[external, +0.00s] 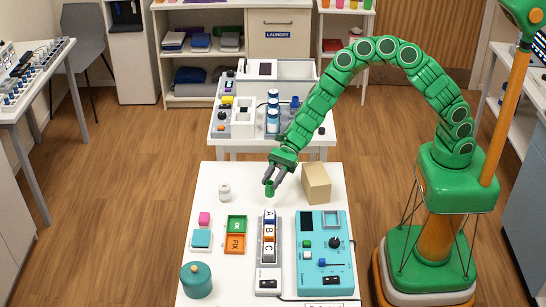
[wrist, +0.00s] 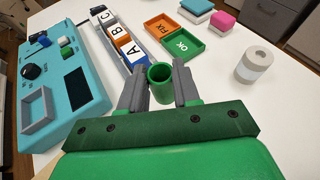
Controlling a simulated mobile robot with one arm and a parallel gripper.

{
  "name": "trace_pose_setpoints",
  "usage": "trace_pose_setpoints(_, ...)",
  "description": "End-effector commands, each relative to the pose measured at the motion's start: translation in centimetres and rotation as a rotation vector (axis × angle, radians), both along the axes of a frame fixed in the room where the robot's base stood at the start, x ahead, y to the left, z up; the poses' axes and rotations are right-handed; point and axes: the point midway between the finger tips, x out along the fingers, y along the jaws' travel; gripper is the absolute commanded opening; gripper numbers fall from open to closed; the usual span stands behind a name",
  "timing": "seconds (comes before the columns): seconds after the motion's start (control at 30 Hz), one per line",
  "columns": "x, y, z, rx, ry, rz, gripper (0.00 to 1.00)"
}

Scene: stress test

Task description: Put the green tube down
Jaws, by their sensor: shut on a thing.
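My gripper (external: 271,176) is shut on the green tube (external: 269,189) over the white table (external: 335,180), at its far half. In the wrist view the tube (wrist: 160,82) stands between the two grey fingers (wrist: 159,90), its open round top facing the camera. The tube looks roughly upright. Whether its bottom touches the table cannot be told.
A cardboard box (external: 316,183) stands right of my gripper. The A-B-C block rack (external: 269,253), turquoise device (external: 326,265), green OK tray (external: 236,224) and orange FIX tray (external: 235,244) lie nearer. A white roll (external: 224,192) stands left, with bare table between.

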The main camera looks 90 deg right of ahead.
Motion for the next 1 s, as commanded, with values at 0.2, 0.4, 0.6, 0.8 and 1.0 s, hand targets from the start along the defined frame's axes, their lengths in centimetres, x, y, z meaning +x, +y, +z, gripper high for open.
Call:
trace_pose_setpoints(0.2,1.2,0.4,-1.6,0.001,0.002,0.001,0.03)
trace_pose_setpoints(0.4,1.6,0.5,-2.0,0.001,0.0,0.002,0.03)
trace_pose_setpoints(0.6,1.9,0.5,-3.4,0.001,0.002,0.001,0.03)
trace_pose_setpoints(0.8,1.9,0.6,-5.2,0.001,0.001,0.001,0.03)
trace_pose_setpoints(1.0,1.9,0.5,-5.3,0.001,-0.001,0.001,0.03)
